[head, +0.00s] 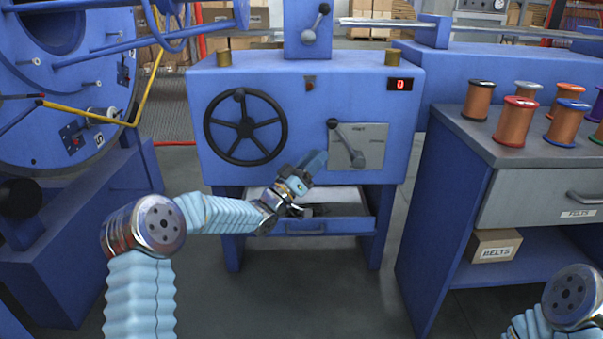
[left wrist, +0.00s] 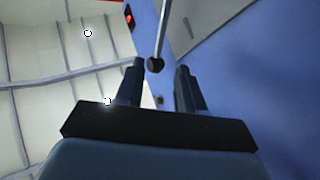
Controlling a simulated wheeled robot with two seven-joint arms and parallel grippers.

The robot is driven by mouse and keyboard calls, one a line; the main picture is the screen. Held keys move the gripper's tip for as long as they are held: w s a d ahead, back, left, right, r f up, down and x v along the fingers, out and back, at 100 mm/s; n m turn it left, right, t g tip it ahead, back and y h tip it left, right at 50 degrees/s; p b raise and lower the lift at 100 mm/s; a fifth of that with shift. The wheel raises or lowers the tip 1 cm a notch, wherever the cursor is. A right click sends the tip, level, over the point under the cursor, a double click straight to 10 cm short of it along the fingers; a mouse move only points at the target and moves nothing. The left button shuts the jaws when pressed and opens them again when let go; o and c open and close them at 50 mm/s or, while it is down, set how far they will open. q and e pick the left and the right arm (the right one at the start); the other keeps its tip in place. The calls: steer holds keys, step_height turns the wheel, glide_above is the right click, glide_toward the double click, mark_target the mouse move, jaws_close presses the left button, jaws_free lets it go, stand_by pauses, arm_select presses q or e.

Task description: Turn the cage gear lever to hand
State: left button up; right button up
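The lever on the grey plate (head: 347,145) has a dark knob (head: 333,123) at its upper left and a pivot (head: 357,160) at its lower right. My left gripper (head: 320,156) is raised in front of the blue cabinet, at the plate's lower left and below the knob. In the left wrist view, its two dark fingers (left wrist: 160,82) are apart. The lever's knob (left wrist: 155,64) shows between the fingertips, with its rod running up. I cannot tell whether the fingers touch it. My right gripper is out of view; only part of my right arm shows at the lower right.
A handwheel (head: 245,127) is left of the plate, and a red display (head: 400,84) reads 0 above it. Another lever (head: 309,36) is on top. An open drawer (head: 318,226) juts out below. A bench (head: 520,155) with several wire spools stands at right.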

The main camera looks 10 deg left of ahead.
arm_select(q)
steer(key=v, duration=0.6)
steer(key=shift+s+a+f, duration=0.1)
steer(key=shift+s, duration=0.05)
steer(key=s+d+f+n+g+y, duration=0.2)
steer(key=s+f+g+y, duration=0.15)
steer(key=f, duration=0.75)
steer(key=s+d+f+n+g+y, duration=0.15)
steer(key=s+f, duration=0.25)
steer(key=f, duration=0.6)
steer(key=s+d+f+n+g+y, duration=0.15)
steer(key=s+f+g+y, duration=0.25)
steer(key=f, duration=0.7)
steer(key=s+d+f+g+y, duration=0.1)
steer(key=s+f+g, duration=0.4)
steer(key=s, duration=0.7)
steer(key=s+f+g, duration=0.4)
steer(key=s+f, duration=0.1)
steer(key=s, duration=0.7)
step_height(320, 180, up, 15)
steer(key=s+p, duration=0.1)
steer(key=p, duration=1.4)
steer(key=shift+s+d+p, duration=0.25)
steer(key=shift+d+p, duration=0.15)
steer(key=shift+d, duration=0.1)
